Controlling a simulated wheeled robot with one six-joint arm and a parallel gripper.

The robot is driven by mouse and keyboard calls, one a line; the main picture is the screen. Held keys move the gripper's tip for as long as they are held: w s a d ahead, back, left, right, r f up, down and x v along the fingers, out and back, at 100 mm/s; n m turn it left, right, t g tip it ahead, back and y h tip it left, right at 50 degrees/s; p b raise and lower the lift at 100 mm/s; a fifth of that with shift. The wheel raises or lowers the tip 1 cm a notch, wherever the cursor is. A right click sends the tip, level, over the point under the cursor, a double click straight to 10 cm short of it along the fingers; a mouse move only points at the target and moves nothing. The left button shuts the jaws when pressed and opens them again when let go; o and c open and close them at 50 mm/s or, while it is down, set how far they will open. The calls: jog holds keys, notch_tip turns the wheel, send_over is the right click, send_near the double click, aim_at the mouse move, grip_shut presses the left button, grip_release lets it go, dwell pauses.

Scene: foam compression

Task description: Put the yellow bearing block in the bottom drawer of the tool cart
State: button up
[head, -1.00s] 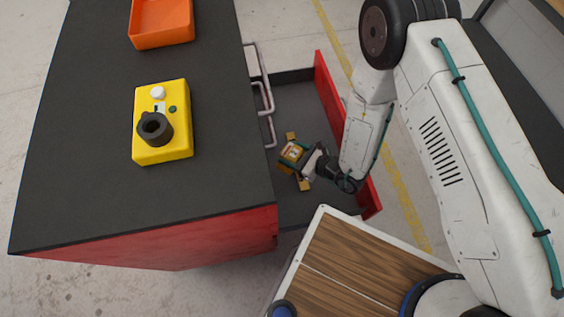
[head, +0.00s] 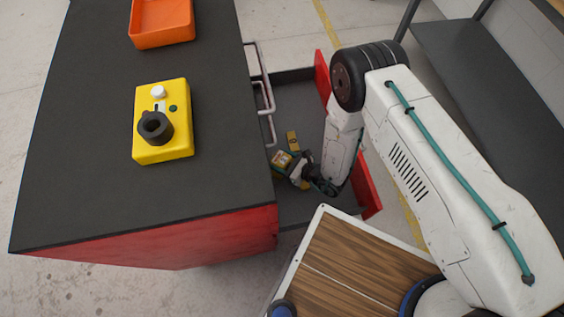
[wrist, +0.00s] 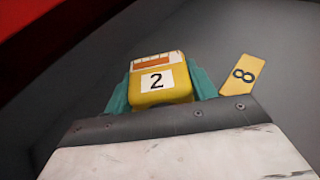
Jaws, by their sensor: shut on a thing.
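A yellow block (wrist: 163,92) with a white label "2" sits between the teal fingers of my gripper (wrist: 160,86) in the wrist view. My gripper is shut on it. In the head view the yellow block (head: 281,159) is small and partly hidden by my gripper (head: 284,163), low inside the open drawer. I cannot tell whether it touches the floor. The open drawer (head: 297,100) of the tool cart (head: 90,205) has a dark floor and red front. Its dark floor also shows in the wrist view (wrist: 280,60).
A yellow tag marked "8" (wrist: 242,75) lies on the drawer floor right of the block. On the cart top stand a yellow box (head: 175,150) with a dark ring and an orange tray (head: 162,38). Cart handles (head: 264,95) stick out above the drawer. A dark bench (head: 490,80) is at right.

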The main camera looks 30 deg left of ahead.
jog(key=shift+f, duration=0.8)
jog(key=o, duration=1.4)
jog(key=shift+f, duration=0.15)
